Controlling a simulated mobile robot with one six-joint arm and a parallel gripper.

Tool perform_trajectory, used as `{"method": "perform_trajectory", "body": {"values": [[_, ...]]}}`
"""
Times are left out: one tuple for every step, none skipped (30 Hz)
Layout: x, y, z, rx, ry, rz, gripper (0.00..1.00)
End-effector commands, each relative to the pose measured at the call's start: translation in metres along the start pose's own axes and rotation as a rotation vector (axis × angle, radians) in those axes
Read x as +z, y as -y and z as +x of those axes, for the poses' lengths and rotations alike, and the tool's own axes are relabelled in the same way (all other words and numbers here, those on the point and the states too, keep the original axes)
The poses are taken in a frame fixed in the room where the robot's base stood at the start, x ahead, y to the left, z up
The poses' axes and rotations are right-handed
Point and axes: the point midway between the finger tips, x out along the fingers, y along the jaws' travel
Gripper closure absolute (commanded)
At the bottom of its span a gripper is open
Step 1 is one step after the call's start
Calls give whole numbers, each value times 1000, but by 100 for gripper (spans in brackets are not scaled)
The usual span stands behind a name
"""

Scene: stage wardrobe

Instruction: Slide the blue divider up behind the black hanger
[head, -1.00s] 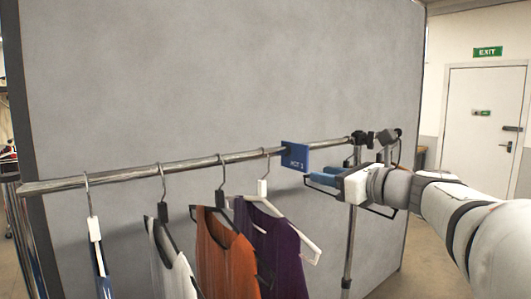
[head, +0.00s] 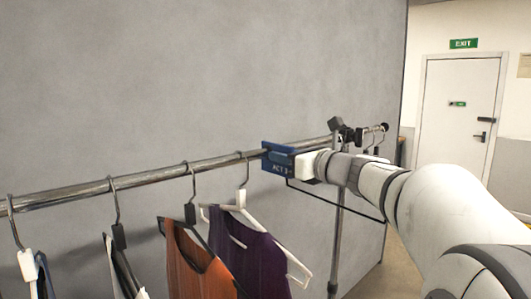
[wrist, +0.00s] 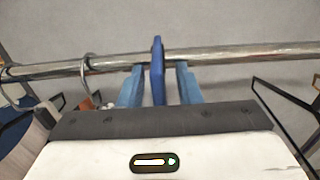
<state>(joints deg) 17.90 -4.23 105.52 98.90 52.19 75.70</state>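The blue divider (head: 275,164), marked "ACT 3", hangs on the metal rail to the right of the hung garments. My gripper (wrist: 158,88) has its two light blue fingers on either side of the divider (wrist: 157,62), with a gap showing on both sides. In the head view the fingers are mostly hidden behind the divider. A black hanger (head: 118,236) carries a white garment, and another black hanger (head: 190,213) carries the orange garment. I cannot tell which one the task means. A white hanger (head: 241,199) with a purple garment is nearest the divider.
The rail (head: 75,193) runs from lower left to upper right, before a grey panel (head: 200,70). Another white hanger (head: 28,265) hangs at far left. The rail's upright post (head: 336,245) stands right of the divider. Bare rail lies between the hung hooks.

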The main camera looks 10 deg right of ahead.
Motion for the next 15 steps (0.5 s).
{"method": "perform_trajectory", "body": {"values": [[0, -1, 5, 2, -1, 0, 69], [0, -1, 7, 2, 0, 0, 69], [0, -1, 8, 2, 0, -1, 69], [0, -1, 9, 1, 0, -1, 69], [0, -1, 9, 1, 0, -1, 69], [0, -1, 10, 1, 0, -1, 69], [0, -1, 10, 1, 0, -1, 69], [0, -1, 10, 1, 0, -1, 69], [0, -1, 10, 1, 0, -1, 69], [0, -1, 10, 1, 0, -1, 69], [0, -1, 10, 1, 0, -1, 69], [0, -1, 10, 1, 0, -1, 72], [0, -1, 10, 1, 0, -1, 74], [0, -1, 10, 1, 0, -1, 76], [0, -1, 10, 2, 0, -1, 80]]}}
